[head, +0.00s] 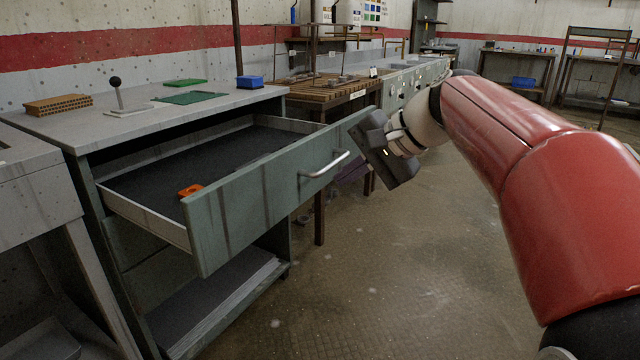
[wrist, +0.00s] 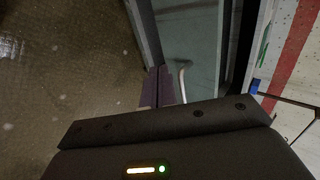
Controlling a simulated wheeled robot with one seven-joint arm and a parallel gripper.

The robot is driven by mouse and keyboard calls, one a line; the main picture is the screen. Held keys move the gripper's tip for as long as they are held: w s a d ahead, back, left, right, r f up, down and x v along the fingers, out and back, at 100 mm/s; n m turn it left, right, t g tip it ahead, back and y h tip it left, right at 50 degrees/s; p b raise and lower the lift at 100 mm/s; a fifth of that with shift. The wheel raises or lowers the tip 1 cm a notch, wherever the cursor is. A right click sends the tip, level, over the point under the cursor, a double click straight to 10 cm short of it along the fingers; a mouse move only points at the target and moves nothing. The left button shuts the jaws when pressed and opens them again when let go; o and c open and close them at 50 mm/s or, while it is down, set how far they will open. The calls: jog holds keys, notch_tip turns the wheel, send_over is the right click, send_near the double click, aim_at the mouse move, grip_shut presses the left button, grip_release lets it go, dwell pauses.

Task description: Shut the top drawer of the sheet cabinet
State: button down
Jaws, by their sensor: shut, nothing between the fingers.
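The sheet cabinet (head: 215,107) stands at the left with its top drawer (head: 262,186) pulled far out. The drawer has a grey-green front with a metal bar handle (head: 324,165), and an orange item (head: 190,190) lies inside. My gripper (head: 368,133) is at the far right end of the drawer front, close to its edge; I cannot tell whether it touches. In the wrist view, the shut fingers (wrist: 160,88) sit beside the drawer front (wrist: 190,50), near the handle (wrist: 183,85). No object shows between the fingers.
On the cabinet top are a brown perforated block (head: 58,104), a lever with a black knob (head: 117,95), a green sheet (head: 190,98) and a blue box (head: 250,82). A wooden table (head: 330,92) stands behind. The floor (head: 400,270) in front of the drawer is clear.

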aim_at(282, 200)
jog(key=x, duration=0.4)
jog(key=a+r+x, duration=0.1)
jog(key=x, duration=0.7)
jog(key=shift+w+a+r, duration=0.25)
jog(key=shift+w+r, duration=0.1)
jog(key=shift+w+a, duration=0.25)
jog(key=shift+a, duration=0.05)
